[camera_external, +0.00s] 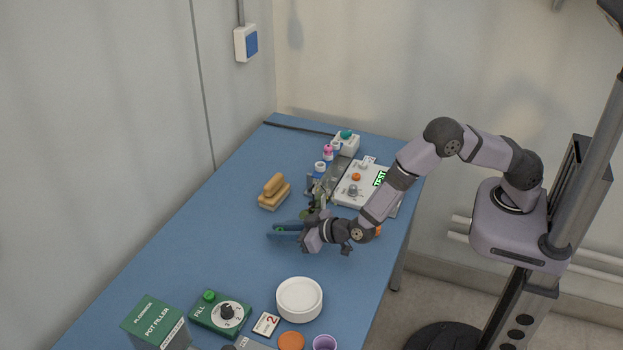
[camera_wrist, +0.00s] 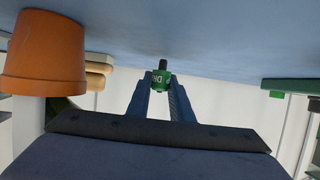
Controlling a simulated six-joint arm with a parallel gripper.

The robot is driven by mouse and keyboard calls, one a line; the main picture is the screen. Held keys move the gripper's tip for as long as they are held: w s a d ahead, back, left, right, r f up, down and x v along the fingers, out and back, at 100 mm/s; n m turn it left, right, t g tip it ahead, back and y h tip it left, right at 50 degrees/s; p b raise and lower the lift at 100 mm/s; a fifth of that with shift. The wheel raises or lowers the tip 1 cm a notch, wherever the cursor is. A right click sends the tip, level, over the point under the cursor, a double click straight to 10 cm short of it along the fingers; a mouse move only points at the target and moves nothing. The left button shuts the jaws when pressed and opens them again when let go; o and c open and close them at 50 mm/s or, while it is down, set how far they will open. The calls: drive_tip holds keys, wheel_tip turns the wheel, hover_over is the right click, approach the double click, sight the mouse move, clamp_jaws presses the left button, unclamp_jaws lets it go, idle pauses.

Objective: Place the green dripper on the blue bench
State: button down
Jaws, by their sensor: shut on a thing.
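The green dripper (camera_wrist: 161,82) is small, with white lettering and a dark end. It sits between the fingertips of my gripper (camera_wrist: 161,90) in the wrist view. In the external view my gripper (camera_external: 280,230) lies low over the middle of the blue bench (camera_external: 190,250), its blue fingers pointing left and a bit of green showing between them. The bench surface also fills the top of the wrist view (camera_wrist: 220,40), close to the dripper's dark end. I cannot tell whether the dripper touches the bench.
A tan brush-like block (camera_external: 274,192) lies behind my gripper. A white tray (camera_external: 350,190) and several small bottles stand farther back. An orange pot (camera_wrist: 42,55) is close in the wrist view. The bench's left side is clear.

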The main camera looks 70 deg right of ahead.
drive_tip(key=shift+f, duration=0.25)
drive_tip(key=shift+f, duration=0.1)
drive_tip(key=shift+f, duration=0.15)
drive_tip(key=c, duration=1.6)
unclamp_jaws()
drive_tip(key=shift+r, duration=0.2)
drive_tip(key=shift+s+r, duration=0.2)
drive_tip(key=shift+s, duration=0.2)
drive_tip(key=b+v, duration=0.1)
drive_tip(key=v, duration=1)
drive_tip(key=shift+s+b, duration=0.1)
drive_tip(key=shift+b, duration=0.25)
